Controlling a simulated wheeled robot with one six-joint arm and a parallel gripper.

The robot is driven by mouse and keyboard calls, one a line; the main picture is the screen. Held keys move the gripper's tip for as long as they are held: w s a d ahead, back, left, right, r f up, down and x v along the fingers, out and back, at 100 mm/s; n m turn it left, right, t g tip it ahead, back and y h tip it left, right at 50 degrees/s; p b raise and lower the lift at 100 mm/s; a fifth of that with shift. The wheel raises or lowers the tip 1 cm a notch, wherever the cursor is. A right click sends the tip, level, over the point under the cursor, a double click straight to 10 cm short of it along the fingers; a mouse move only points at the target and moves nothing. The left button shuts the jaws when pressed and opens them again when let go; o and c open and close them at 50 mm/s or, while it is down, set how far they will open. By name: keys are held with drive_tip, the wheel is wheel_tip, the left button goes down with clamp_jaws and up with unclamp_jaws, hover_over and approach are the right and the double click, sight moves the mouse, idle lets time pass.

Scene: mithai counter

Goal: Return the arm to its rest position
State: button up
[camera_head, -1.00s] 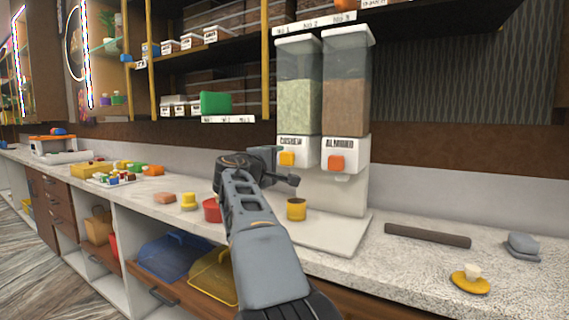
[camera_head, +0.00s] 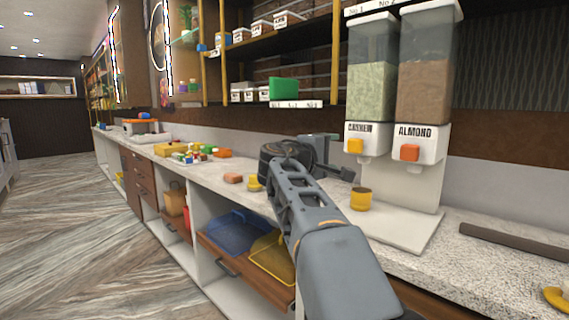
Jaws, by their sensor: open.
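My gripper (camera_head: 338,171) is at the end of my grey arm, which reaches from the bottom right of the head view over the counter. It is in front of the cashew dispenser (camera_head: 370,90) and apart from the counter top. It is open, and nothing shows held in it. A yellow cup (camera_head: 361,200) stands on the white dispenser base just below and right of my gripper. The almond dispenser (camera_head: 423,95) stands to the right.
The counter (camera_head: 205,174) bears a yellow block (camera_head: 255,184), an orange-brown block (camera_head: 233,178) and colored pieces farther left. Below are blue (camera_head: 233,232) and yellow (camera_head: 272,255) trays. A dark bar (camera_head: 515,243) lies at right.

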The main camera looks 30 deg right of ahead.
drive_tip(key=s+a+f+m+y+p, duration=0.1)
drive_tip(key=s+a+f+y+p, duration=0.2)
drive_tip(key=a+y+p, duration=0.3)
drive_tip(key=s+a+f+m+y+p, duration=0.1)
drive_tip(key=s+a+f+y+p, duration=0.3)
drive_tip(key=a+p, duration=0.8)
drive_tip(key=s+a+f+y+p, duration=0.3)
drive_tip(key=s+a+y+p, duration=0.3)
drive_tip(key=a+p, duration=0.3)
drive_tip(key=shift+s+a+f+m+g+y, duration=0.2)
drive_tip(key=shift+m+g+y, duration=0.2)
drive_tip(key=shift+y, duration=0.4)
drive_tip(key=shift+d, duration=0.1)
